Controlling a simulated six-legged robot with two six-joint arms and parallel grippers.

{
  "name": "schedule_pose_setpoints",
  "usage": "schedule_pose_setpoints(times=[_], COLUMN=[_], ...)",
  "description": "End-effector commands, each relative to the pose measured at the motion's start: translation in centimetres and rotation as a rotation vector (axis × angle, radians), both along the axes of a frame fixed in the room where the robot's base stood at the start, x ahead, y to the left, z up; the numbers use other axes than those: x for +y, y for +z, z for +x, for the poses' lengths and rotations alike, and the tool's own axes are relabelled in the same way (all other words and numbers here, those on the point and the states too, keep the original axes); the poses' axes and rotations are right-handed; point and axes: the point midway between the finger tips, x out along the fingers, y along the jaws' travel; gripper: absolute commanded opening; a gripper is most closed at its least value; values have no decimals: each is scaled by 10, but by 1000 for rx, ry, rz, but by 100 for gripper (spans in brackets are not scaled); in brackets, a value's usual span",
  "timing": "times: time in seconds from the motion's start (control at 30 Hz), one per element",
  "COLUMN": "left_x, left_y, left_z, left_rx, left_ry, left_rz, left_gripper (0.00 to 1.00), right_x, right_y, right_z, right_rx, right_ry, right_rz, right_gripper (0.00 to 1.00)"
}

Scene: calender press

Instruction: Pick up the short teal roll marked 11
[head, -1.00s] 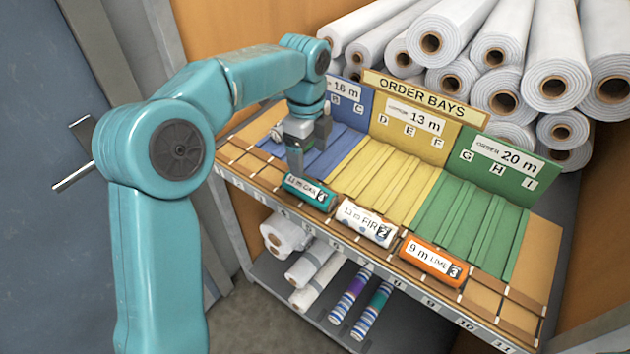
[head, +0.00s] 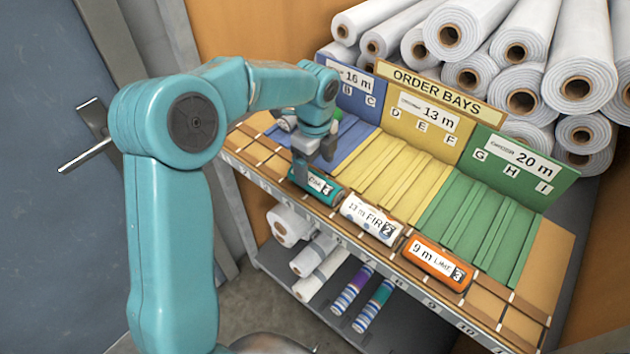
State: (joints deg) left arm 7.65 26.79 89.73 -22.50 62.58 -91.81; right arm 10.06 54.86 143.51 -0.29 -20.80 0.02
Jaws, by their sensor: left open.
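The short teal roll (head: 325,191) lies on the front ledge of the sorting table, at the left end of a row of three short rolls. Its label is partly hidden by my left gripper (head: 314,163), so the number does not read clearly now. My left gripper is open, pointing down over the teal roll's left part, with a finger in front of it in the picture. I cannot tell whether the fingers touch the roll. My right gripper is not in view.
A white roll marked 13 m FIR (head: 368,218) and an orange roll marked 9 m (head: 437,264) lie to the right. Behind are the blue bay (head: 352,137), yellow bay (head: 385,168) and green bay (head: 470,225). Large white rolls (head: 520,101) are stacked behind.

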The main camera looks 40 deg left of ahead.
Motion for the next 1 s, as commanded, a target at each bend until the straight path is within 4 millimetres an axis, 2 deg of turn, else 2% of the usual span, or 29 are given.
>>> schedule_pose_setpoints(times=[0.3, 0.4, 0.6, 0.67, 0.8, 1.0], left_x=[2, 2, 2, 2, 2, 2], left_y=[-44, -51, -52, -52, -52, -52], left_z=[1, 2, 3, 3, 3, 3], left_rx=[4, 2, 1, 0, 1, 1], left_ry=[-1, -1, -1, -1, -1, -1], left_rz=[-1, 0, 0, 0, 0, 0], left_gripper=[85, 85, 85, 69, 23, 23], right_x=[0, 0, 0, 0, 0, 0], right_y=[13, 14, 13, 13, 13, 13], right_z=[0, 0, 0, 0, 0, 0], right_rx=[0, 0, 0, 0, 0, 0], right_ry=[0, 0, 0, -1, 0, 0], right_rz=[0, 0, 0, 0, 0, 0], right_gripper=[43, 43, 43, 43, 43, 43])
